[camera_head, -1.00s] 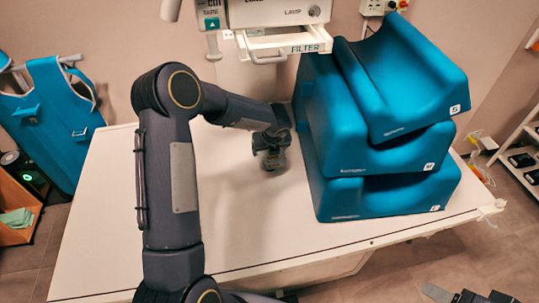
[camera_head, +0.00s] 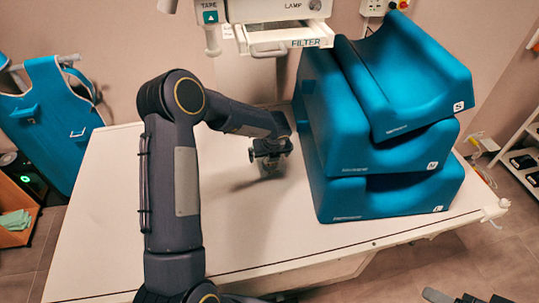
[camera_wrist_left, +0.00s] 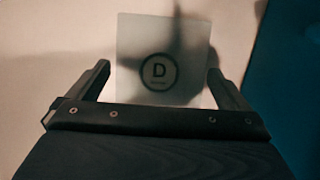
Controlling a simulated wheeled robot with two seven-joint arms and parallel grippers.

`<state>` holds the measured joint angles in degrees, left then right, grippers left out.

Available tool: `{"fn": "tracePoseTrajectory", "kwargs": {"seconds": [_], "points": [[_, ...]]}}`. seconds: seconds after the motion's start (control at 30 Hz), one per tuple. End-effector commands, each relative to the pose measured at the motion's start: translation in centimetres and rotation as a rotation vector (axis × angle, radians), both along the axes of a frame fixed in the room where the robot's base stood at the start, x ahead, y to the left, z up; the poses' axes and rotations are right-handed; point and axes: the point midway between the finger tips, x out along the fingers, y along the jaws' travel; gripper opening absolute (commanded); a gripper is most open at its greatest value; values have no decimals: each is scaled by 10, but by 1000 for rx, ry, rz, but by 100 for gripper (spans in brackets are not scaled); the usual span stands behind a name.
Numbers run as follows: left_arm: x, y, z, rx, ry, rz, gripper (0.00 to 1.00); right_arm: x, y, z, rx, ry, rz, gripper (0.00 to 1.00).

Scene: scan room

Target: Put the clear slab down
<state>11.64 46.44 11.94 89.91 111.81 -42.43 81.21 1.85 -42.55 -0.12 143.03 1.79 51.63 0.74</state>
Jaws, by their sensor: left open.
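The clear slab (camera_wrist_left: 135,40) is a pale, see-through square with a ringed black D. In the left wrist view it lies ahead of and partly between my left gripper's fingers (camera_wrist_left: 158,72), with a gap at each side. A dark shadow crosses it. In the head view my left gripper (camera_head: 269,152) is over the white table (camera_head: 120,230), left of the blue cushions. It is open. The slab is hard to make out there, and I cannot tell whether it touches the table. Dark pieces at the bottom right edge may be my right gripper (camera_head: 465,297), cut off by the frame.
Stacked blue cushions (camera_head: 390,185) stand close to the right of my left gripper. A white filter drawer (camera_head: 285,43) overhangs the back of the table. A blue apron (camera_head: 60,115) hangs at the left. The table's left and front parts are clear.

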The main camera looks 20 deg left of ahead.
Motion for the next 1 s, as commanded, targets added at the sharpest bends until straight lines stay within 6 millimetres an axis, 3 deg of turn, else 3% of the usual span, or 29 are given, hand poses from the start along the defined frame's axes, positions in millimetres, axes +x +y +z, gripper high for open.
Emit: {"fn": "tracePoseTrajectory", "kwargs": {"seconds": [0.2, 0.6, 1.0], "points": [[-9, -7, 36, 0, -1, -2, 99, 0, 0, 28, 0, 0, 0, 66], [-32, -25, 99, -1, -3, 0, 99, 0, 0, 20, 0, 0, 0, 66], [-36, -28, 110, -1, 1, 0, 99, 0, 0, 20, 0, 0, 0, 66]]}}
